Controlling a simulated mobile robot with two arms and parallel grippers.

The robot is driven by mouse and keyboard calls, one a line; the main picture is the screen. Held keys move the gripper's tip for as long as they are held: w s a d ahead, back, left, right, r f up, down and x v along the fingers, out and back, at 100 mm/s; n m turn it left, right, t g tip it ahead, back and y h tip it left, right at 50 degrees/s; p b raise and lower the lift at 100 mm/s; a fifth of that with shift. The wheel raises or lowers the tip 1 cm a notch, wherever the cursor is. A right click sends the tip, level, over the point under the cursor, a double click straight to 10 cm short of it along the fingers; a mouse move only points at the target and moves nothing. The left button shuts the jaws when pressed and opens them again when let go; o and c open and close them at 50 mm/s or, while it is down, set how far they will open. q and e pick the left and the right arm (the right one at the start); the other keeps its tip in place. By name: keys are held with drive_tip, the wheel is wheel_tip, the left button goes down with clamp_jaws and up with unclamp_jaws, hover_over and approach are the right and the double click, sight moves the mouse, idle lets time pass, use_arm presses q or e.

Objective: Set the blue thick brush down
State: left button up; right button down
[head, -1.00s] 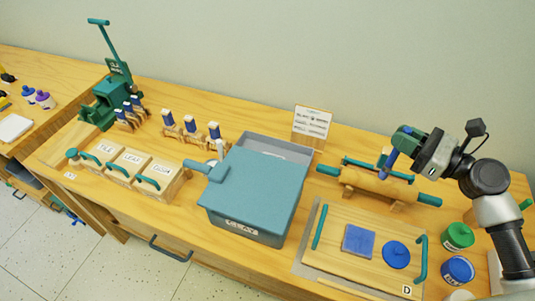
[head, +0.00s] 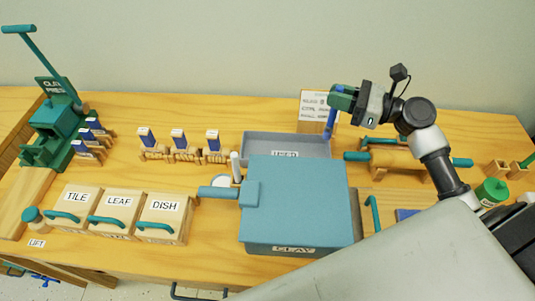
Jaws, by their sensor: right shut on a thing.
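My right gripper (head: 340,98) is shut on the blue thick brush (head: 331,122), which hangs down below the fingers, slightly tilted. Its upper part is largely hidden by the fingers. The brush shows in front of the right end of the grey tray marked USED (head: 262,144) and near a small white sign (head: 312,104). It seems to be above the tray's right edge; I cannot tell whether it touches. The visible part of the tray looks empty. My left gripper is not in view.
A blue-lidded CLAY box (head: 300,200) stands in front of the tray. A rolling pin (head: 395,160) lies to the right, near a green jar (head: 491,192). Several stamps (head: 179,140) and the TILE, LEAF and DISH boxes (head: 165,208) stand to the left.

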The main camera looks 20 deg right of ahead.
drive_tip(key=shift+f, duration=0.4)
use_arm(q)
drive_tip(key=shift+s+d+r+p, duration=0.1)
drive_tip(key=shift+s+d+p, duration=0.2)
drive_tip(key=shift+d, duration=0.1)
use_arm(e)
drive_tip(key=w+a+f, duration=0.6)
drive_tip(key=w+f, duration=0.3)
drive_tip(key=f, duration=0.1)
drive_tip(key=shift+w+a+f, duration=0.3)
drive_tip(key=shift+a+f, duration=0.05)
drive_tip(key=shift+f, duration=0.05)
drive_tip(key=shift+f, duration=0.25)
drive_tip(key=c, duration=1.1)
unclamp_jaws()
